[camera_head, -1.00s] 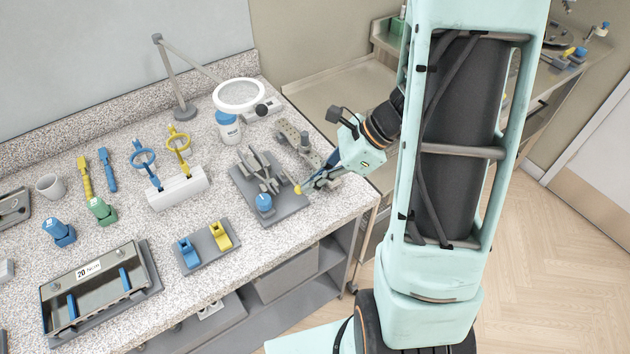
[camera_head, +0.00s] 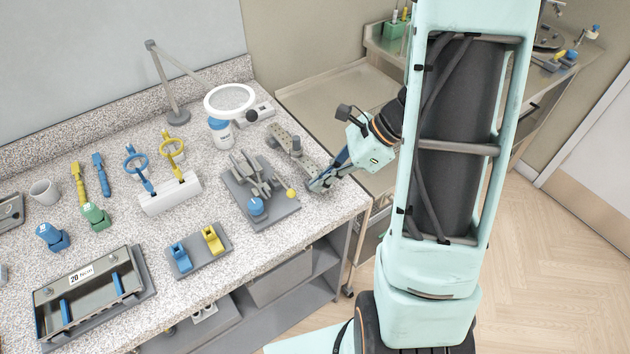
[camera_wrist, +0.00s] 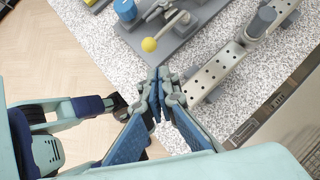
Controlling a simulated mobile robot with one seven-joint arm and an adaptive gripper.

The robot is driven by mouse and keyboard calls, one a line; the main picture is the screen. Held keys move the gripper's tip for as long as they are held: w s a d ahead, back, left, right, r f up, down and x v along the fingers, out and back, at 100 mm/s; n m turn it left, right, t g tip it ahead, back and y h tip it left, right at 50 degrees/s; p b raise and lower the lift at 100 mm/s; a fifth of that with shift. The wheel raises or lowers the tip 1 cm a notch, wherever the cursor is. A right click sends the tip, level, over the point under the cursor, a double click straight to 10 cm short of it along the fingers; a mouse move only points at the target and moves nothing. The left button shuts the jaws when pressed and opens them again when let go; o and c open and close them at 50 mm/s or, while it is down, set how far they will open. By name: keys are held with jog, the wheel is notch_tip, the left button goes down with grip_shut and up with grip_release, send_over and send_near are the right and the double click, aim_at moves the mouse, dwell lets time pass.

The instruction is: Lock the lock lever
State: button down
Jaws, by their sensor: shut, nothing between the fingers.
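A grey clamp fixture lies on a dark plate (camera_head: 277,215) near the counter's right end. Its lever ends in a yellow ball (camera_head: 291,193), and a blue knob (camera_head: 256,207) stands at its front left. The yellow ball also shows in the wrist view (camera_wrist: 149,45), with the blue knob (camera_wrist: 125,9) beyond it. My gripper (camera_head: 313,186) is shut and empty, just right of the yellow ball and apart from it. In the wrist view its closed fingertips (camera_wrist: 159,82) are below the ball. I cannot tell whether the lever is locked.
A perforated metal bar (camera_head: 291,143) with a post lies behind my gripper, close beside the fingers in the wrist view (camera_wrist: 214,74). A magnifier lamp (camera_head: 229,101) and a white bottle (camera_head: 222,133) stand behind the fixture. A plate with blue and yellow clips (camera_head: 200,250) lies front left.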

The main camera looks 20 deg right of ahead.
jog(key=v, duration=1)
jog(key=shift+s+d, duration=0.25)
jog(key=shift+d, duration=0.1)
jog(key=shift+a+b, duration=0.1)
jog(key=shift+b, duration=0.2)
